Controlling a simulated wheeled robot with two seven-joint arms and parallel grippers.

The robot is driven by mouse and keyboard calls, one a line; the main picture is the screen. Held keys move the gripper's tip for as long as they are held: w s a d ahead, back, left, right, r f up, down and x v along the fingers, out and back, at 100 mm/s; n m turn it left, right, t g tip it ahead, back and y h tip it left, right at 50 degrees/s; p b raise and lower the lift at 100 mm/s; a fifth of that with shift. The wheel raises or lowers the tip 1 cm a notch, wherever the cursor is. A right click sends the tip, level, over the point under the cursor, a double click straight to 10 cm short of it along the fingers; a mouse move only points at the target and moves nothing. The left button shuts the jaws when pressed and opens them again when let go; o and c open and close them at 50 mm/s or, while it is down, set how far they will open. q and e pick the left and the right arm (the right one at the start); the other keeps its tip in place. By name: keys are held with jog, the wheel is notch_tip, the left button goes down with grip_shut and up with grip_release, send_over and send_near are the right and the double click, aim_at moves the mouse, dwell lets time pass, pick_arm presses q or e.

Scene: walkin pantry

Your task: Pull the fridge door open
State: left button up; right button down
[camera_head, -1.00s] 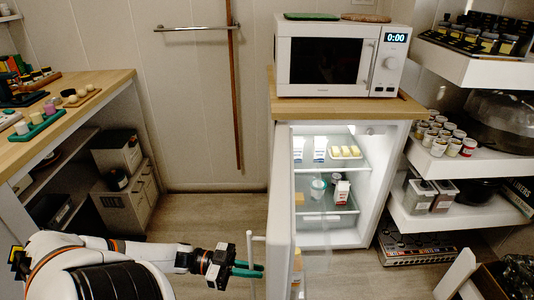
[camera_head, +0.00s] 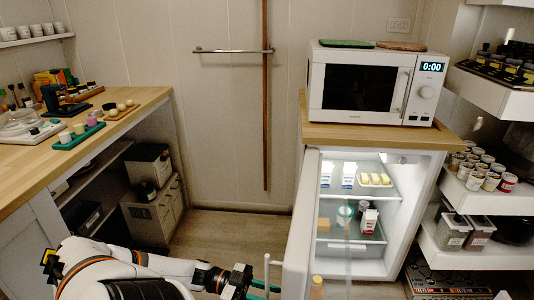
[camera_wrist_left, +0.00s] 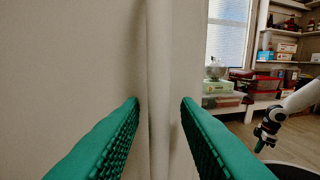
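The small white fridge (camera_head: 425,200) stands under a wooden counter with its lit inside showing. Its door (camera_head: 302,225) is swung out towards me and seen nearly edge-on. The vertical white handle (camera_head: 267,272) is on the door's left, outer face. My left gripper (camera_head: 262,287) is at this handle, low in the picture. In the left wrist view the handle (camera_wrist_left: 159,90) runs between the two green fingers of my left gripper (camera_wrist_left: 160,103), with gaps showing on both sides. My right gripper (camera_wrist_left: 262,142) shows small at the right of that view; its opening is unclear.
A microwave (camera_head: 372,85) stands on the counter above the fridge. Shelves with jars (camera_head: 480,178) are close on the right. A wooden worktop (camera_head: 90,150) with storage boxes below is on the left. The floor (camera_head: 235,225) between worktop and door is clear.

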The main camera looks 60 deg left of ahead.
pick_arm(q)
jog(key=v, duration=1.2)
jog(key=shift+w, duration=0.1)
